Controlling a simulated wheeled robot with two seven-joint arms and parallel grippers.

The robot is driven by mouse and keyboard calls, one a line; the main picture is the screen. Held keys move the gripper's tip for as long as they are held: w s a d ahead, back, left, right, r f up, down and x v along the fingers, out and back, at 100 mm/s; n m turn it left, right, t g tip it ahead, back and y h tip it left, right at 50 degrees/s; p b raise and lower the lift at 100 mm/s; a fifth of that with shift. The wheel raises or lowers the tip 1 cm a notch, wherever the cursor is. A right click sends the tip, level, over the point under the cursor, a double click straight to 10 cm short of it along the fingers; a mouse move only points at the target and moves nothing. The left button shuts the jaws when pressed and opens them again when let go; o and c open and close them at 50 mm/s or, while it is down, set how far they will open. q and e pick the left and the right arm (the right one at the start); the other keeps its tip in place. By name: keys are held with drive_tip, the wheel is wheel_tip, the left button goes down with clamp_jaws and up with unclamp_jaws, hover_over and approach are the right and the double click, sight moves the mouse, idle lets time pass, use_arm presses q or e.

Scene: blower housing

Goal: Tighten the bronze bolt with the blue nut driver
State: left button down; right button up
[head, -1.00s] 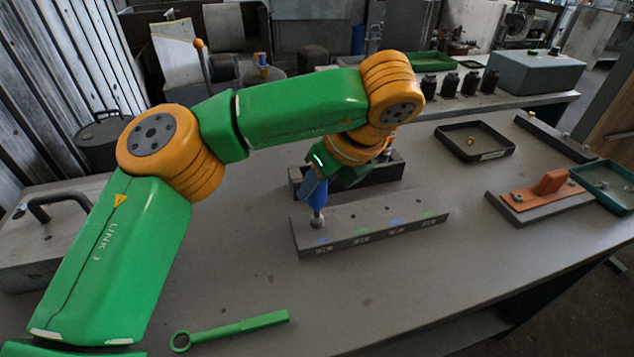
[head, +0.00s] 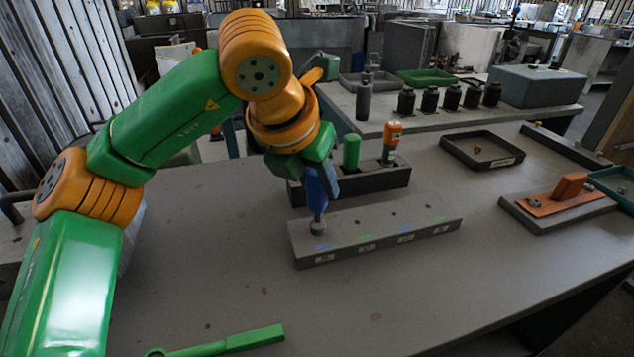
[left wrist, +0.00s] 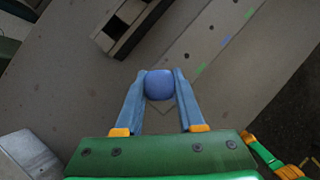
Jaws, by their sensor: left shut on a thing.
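My left gripper (head: 319,180) is shut on the blue nut driver (head: 317,203), which stands upright with its grey socket end down. The socket end meets the left end of a long grey block (head: 375,232), beside a blue mark. In the left wrist view the driver's blue top (left wrist: 159,85) sits between the two blue fingers. No bronze bolt can be made out under the socket; that spot is covered. A small yellowish piece (head: 477,149) lies in a dark tray, too small to identify. My right gripper is not in view.
Behind the block, a dark holder (head: 375,181) carries a green-handled tool (head: 351,152) and an orange-handled driver (head: 391,140). An orange bracket (head: 548,200) sits on a grey plate at the right. A green ring wrench (head: 235,342) lies at the front. The table's middle front is clear.

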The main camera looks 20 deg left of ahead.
use_arm(q)
drive_tip(key=shift+r, duration=0.1)
wheel_tip(320, 180, up, 8)
drive_tip(key=p, duration=0.7)
drive_tip(key=shift+r, duration=0.1)
drive_tip(key=shift+f, duration=0.2)
idle(0.5)
